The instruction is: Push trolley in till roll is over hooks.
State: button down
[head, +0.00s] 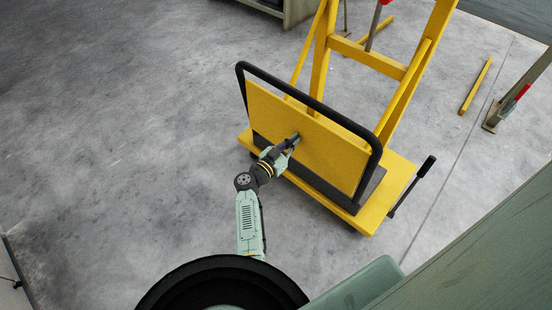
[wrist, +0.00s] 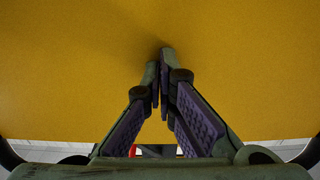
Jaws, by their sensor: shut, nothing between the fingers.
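The yellow trolley (head: 388,201) stands on the floor at the centre right of the head view. A black tube handle (head: 315,101) frames its upright yellow panel (head: 330,150), and a tall yellow frame (head: 320,60) rises behind. My gripper (head: 294,140) is at the near face of the panel, its fingers shut and empty. In the wrist view the panel (wrist: 80,70) fills most of the picture, and my fingertips (wrist: 165,52) are together at its face; whether they touch it I cannot tell. I cannot make out the roll or the hooks.
A black lever (head: 412,186) sticks out at the trolley's right side. Yellow bars (head: 476,86) lie on the floor beyond, near a post with a red part (head: 511,103). A greenish cabinet (head: 298,10) stands at the back. The floor on the left is clear.

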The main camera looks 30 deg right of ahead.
aim_at(301, 136)
jog(key=shift+x, duration=1.85)
jog(key=b+x, duration=0.3)
jog(key=x, duration=0.5)
jog(key=shift+s+d, duration=0.25)
jog(key=shift+w, duration=0.1)
jog(key=b+x, duration=0.8)
jog(key=x, duration=0.4)
jog(key=shift+s, duration=0.3)
